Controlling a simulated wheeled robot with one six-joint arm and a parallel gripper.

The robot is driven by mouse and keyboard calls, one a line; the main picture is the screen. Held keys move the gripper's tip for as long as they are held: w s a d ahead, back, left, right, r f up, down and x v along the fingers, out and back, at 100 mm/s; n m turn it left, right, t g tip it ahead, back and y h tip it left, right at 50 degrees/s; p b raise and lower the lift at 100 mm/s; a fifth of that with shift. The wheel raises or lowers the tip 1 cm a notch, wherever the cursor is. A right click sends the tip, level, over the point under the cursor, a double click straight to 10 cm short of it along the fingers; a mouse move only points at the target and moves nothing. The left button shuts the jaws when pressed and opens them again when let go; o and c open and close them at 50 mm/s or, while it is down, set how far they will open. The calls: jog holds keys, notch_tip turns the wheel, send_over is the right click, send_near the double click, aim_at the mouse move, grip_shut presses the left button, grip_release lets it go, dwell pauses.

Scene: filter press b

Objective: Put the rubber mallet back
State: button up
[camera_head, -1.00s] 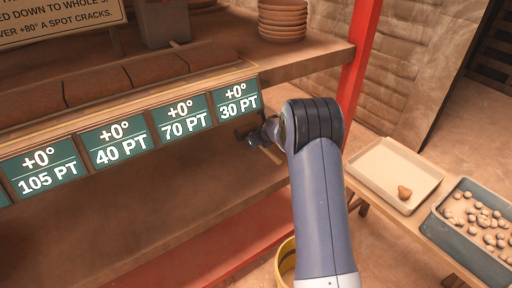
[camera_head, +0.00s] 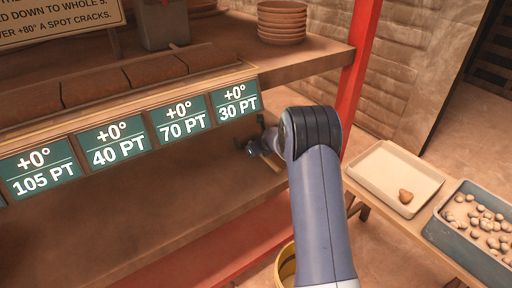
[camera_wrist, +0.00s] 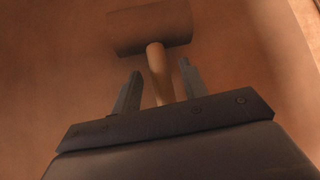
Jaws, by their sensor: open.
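The rubber mallet lies on the brown lower shelf (camera_head: 190,190). In the wrist view its dark brown head (camera_wrist: 150,28) is beyond the fingertips and its light wooden handle (camera_wrist: 158,65) runs back between the two fingers. My gripper (camera_wrist: 156,82) is open, with a finger on each side of the handle and a visible gap to each. In the head view my gripper (camera_head: 256,140) is under the right end of the upper shelf, largely hidden behind my arm. A bit of the pale handle (camera_head: 271,162) shows beside it.
Green point signs (camera_head: 118,142) line the upper shelf edge just above my gripper. A red post (camera_head: 357,75) stands to the right. A cream tray (camera_head: 365,180) and a grey bin of stones (camera_head: 440,238) sit on a bench at right. A yellow bucket (camera_head: 285,265) is below.

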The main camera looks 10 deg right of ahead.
jog(key=p+v, duration=0.1)
jog(key=v, duration=1)
jog(key=shift+s+r, duration=0.25)
jog(key=shift+s, duration=0.05)
jog(key=shift+f, duration=0.1)
jog(key=b+x, duration=0.1)
jog(key=x, duration=1.1)
jog(key=shift+w, duration=0.1)
notch_tip(320, 180, up, 3)
jog(key=shift+r+p, duration=0.1)
jog(key=shift+p, duration=0.75)
jog(key=shift+r, duration=0.6)
